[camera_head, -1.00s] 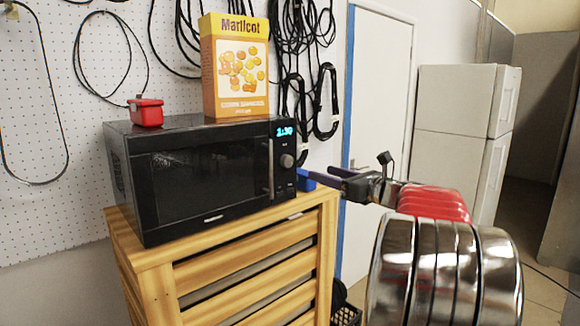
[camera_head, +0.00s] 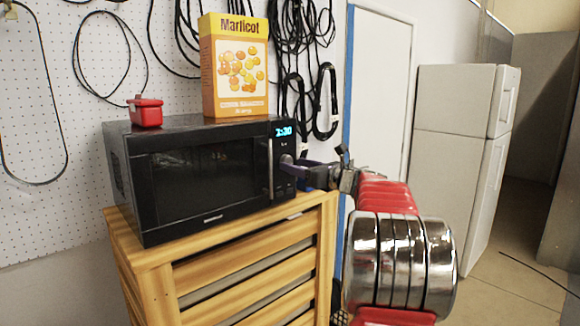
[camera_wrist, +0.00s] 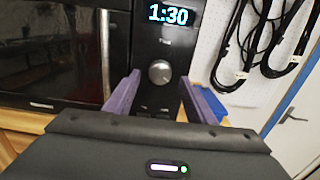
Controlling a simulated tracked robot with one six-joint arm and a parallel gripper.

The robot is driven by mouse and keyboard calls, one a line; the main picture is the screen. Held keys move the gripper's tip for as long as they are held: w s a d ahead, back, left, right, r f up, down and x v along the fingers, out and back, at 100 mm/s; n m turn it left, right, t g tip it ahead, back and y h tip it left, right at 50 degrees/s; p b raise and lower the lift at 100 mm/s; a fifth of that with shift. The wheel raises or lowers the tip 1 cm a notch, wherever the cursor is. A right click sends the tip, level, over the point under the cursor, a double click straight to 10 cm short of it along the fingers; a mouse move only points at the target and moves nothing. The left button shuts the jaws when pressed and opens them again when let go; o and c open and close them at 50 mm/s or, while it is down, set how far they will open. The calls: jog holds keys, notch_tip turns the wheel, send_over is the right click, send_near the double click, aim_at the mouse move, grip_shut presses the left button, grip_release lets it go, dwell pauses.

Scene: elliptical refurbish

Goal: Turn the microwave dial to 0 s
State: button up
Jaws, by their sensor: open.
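The black microwave (camera_head: 205,190) stands on a slatted wooden cabinet, and its blue display reads 1:30 in the wrist view. Its round silver dial (camera_wrist: 160,72) sits below the display, and in the head view the dial (camera_head: 287,160) is partly hidden by my gripper. My gripper (camera_head: 294,166) is at the right of the control panel. In the wrist view my gripper (camera_wrist: 158,92) is open, with one purple finger on each side below the dial. The dial lies between and just beyond the fingertips. I cannot tell whether either finger touches it.
A Marlicot box (camera_head: 236,68) and a small red container (camera_head: 146,112) stand on the microwave. The vertical door handle (camera_wrist: 106,55) is close to the left finger. Black cables hang on the wall behind. A white fridge (camera_head: 465,140) stands at the right.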

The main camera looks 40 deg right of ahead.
jog(key=shift+w, duration=1)
jog(key=shift+c, duration=0.6)
jog(key=c, duration=0.9)
jog(key=shift+o, duration=0.2)
jog(key=shift+a, duration=0.5)
jog(key=shift+d, duration=0.35)
jog(key=shift+c, duration=0.3)
